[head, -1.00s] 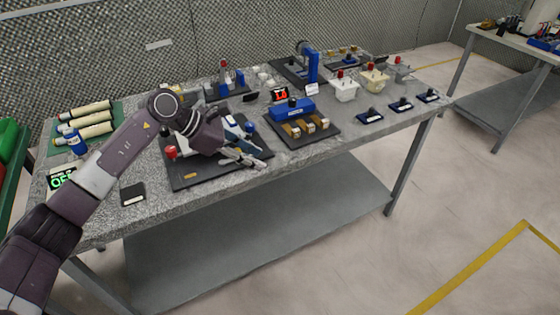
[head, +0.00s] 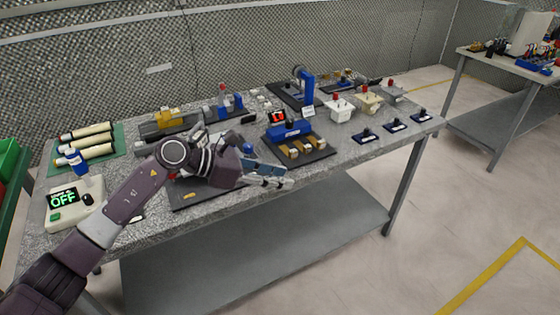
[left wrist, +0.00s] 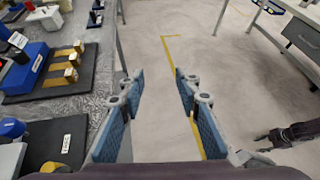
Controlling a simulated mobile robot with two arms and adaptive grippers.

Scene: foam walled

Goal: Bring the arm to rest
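My left arm comes in from the left over the table. My left gripper (head: 280,180) is above the table's front edge, in front of the black board with the blue block. In the left wrist view the left gripper (left wrist: 158,78) has its two blue-padded fingers apart, with only floor between them, so it is open and empty. A dark gripper, which looks like my right one (left wrist: 272,140), shows at the right edge of the left wrist view, over the floor; its finger state is too small to tell. It is not in the head view.
The grey table (head: 330,165) carries several fixtures. A blue block with brass parts (head: 305,148) is just behind my left gripper. A white box reading OFF (head: 72,205) sits near the forearm. The floor (head: 450,220) in front is free; a second table (head: 535,65) stands right.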

